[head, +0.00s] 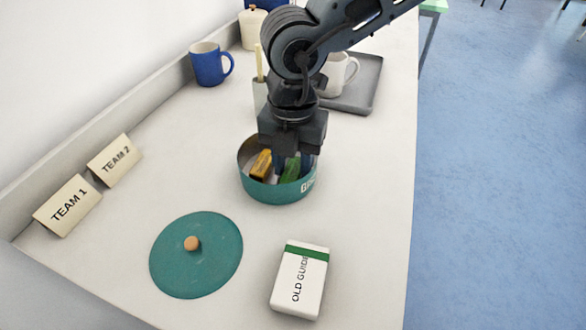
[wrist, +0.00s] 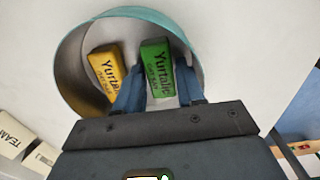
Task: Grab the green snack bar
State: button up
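The green snack bar (wrist: 157,65), lettered "Yurtalie", stands in a round teal tin (head: 275,192) with a pale inside. In the head view, a little of the green bar (head: 291,172) shows between my fingers. My gripper (head: 293,171) points down into the tin. In the wrist view, the blue fingers of my gripper (wrist: 158,85) are apart, one on each side of the green bar. Whether both press on it I cannot tell. The bar's lower part is hidden.
A yellow bar (head: 261,164) stands in the tin, left of the green one. The teal lid (head: 196,262) and a white "OLD GUIDE" box (head: 300,281) lie in front. A blue mug (head: 208,64) and a grey tray (head: 363,88) with a white mug are behind.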

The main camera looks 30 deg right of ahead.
jog(key=c, duration=0.7)
jog(key=shift+r, duration=0.1)
